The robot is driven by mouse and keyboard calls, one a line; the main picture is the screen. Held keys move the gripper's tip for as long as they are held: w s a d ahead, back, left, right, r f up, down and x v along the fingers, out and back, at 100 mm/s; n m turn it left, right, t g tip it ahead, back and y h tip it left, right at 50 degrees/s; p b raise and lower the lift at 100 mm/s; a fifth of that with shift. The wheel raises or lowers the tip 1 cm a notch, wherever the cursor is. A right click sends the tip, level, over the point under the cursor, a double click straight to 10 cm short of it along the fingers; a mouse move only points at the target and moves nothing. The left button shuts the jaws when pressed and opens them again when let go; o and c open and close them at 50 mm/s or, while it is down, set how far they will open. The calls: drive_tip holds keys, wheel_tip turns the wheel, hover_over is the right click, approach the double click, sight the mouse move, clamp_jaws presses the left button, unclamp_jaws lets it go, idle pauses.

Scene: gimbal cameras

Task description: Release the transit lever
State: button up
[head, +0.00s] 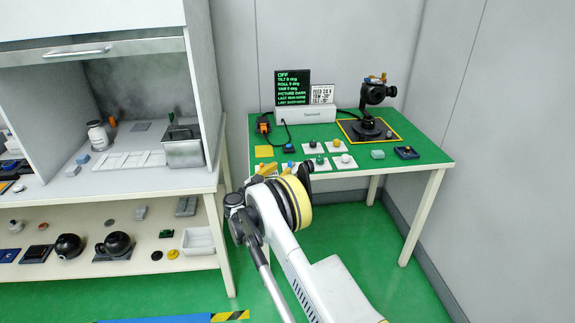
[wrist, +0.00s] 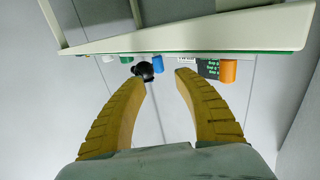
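A black gimbal camera (head: 376,92) stands on a dark base plate (head: 358,131) with a yellow border, at the back right of the green table (head: 433,154). A small orange-yellow part shows on top of its head; I cannot tell whether it is the transit lever. My gripper (head: 275,169) is at the table's front edge, left of and well apart from the gimbal. In the wrist view, my gripper's yellow fingers (wrist: 162,76) are spread with nothing between them. A dark round object (wrist: 146,70) shows beyond the left fingertip.
A black screen (head: 292,88) with green text stands at the table's back left, beside a small sign (head: 322,95). Several small knobs on white cards lie mid-table. A dark blue tray (head: 406,153) lies at right. A workbench (head: 110,187) stands left.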

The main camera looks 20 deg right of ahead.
drive_tip(key=v, duration=0.5)
drive_tip(key=shift+s+a, duration=0.2)
drive_tip(key=shift+a, duration=0.15)
